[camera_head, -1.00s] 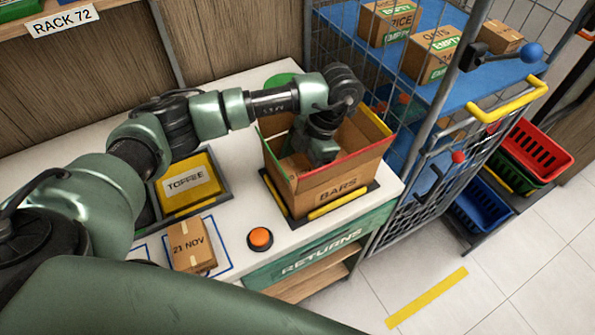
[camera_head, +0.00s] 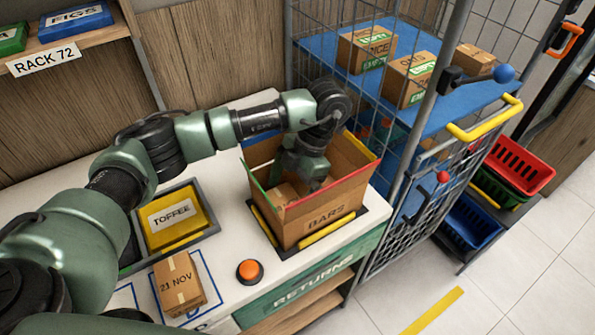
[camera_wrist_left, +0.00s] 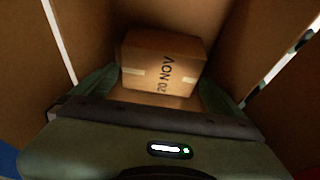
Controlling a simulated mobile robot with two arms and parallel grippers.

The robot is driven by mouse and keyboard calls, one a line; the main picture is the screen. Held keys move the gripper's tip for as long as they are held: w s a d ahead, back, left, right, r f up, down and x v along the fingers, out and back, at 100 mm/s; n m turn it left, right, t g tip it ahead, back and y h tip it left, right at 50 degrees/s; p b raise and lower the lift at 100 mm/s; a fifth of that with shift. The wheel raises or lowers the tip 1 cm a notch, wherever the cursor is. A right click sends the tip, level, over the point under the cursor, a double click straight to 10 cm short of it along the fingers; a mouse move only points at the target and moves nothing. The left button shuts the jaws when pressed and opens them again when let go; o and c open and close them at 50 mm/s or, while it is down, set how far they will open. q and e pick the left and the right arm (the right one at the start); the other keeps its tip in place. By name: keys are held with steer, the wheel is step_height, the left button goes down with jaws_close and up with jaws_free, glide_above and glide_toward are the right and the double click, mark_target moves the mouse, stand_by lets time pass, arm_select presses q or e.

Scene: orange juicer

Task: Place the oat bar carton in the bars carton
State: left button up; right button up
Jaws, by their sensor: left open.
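The bars carton (camera_head: 327,211) is an open brown box with coloured rim edges, standing in a tray on the white counter. My left gripper (camera_head: 300,182) reaches down inside it, its tips partly hidden by the box wall. In the left wrist view, a small taped carton marked "20 NOV" (camera_wrist_left: 163,68) lies inside the box, just beyond the open fingers of my left gripper (camera_wrist_left: 155,95). No words naming oat bars show on it. A similar carton marked "21 NOV" (camera_head: 179,283) rests in a blue outline on the counter. My right gripper is out of view.
A yellow toffee bin (camera_head: 172,217) stands left of the box, and an orange button (camera_head: 249,270) is in front. A wire cage cart (camera_head: 425,135) at right holds several cartons, some marked empty. Stacked baskets (camera_head: 519,163) stand farther right.

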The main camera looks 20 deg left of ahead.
arm_select(q)
steer(key=b+v, duration=0.1)
steer(key=v, duration=0.8)
steer(key=shift+w, duration=0.1)
